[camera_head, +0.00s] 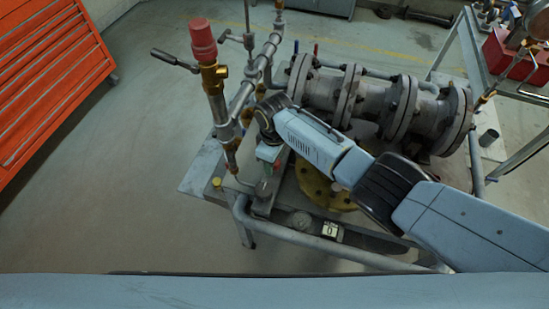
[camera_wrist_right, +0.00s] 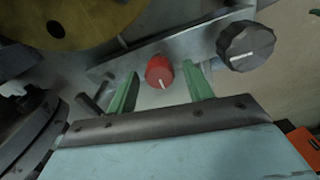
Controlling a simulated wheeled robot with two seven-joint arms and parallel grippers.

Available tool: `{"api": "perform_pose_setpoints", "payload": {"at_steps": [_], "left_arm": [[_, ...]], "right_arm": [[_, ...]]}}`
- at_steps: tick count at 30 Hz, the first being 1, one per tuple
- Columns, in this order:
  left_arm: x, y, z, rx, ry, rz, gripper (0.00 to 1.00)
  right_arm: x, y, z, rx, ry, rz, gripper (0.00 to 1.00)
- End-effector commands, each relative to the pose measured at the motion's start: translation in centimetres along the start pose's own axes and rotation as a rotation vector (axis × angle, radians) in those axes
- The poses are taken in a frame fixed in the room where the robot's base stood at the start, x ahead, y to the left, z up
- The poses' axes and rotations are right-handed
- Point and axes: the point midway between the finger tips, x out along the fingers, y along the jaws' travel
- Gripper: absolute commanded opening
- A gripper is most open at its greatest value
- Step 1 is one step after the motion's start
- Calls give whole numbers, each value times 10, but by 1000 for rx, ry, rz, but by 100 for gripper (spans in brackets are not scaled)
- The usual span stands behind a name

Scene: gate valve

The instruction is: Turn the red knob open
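The red knob (camera_wrist_right: 159,72) is a small round dial with a white line that points toward the bottom of the right wrist view. It is mounted on a grey metal plate (camera_wrist_right: 196,42). My right gripper (camera_wrist_right: 161,68) is open, with one green finger on each side of the knob and a visible gap on both sides. In the head view my right arm comes in from the right and my right gripper (camera_head: 268,158) points down at the bench. A small red spot shows beside it there, mostly hidden. My left gripper is not in view.
A dark faceted knob (camera_wrist_right: 246,46) sits right of the red one. A yellow flange (camera_head: 318,183) lies under my right arm. An upright pipe with a red cap (camera_head: 203,40) and large grey flanged pipes (camera_head: 375,100) stand close by. An orange cabinet (camera_head: 50,75) is at left.

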Motion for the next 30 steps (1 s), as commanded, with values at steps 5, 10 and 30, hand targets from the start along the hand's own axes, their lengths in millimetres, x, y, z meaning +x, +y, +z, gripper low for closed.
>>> {"api": "perform_pose_setpoints", "payload": {"at_steps": [5, 10, 30], "left_arm": [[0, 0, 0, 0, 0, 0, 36], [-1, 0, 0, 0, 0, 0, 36], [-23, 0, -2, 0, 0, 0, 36]], "right_arm": [[0, 0, 1, 1, -1, 0, 52], [-3, 0, 1, 2, -1, 0, 52], [-122, 1, 0, 0, 2, 1, 52]]}}
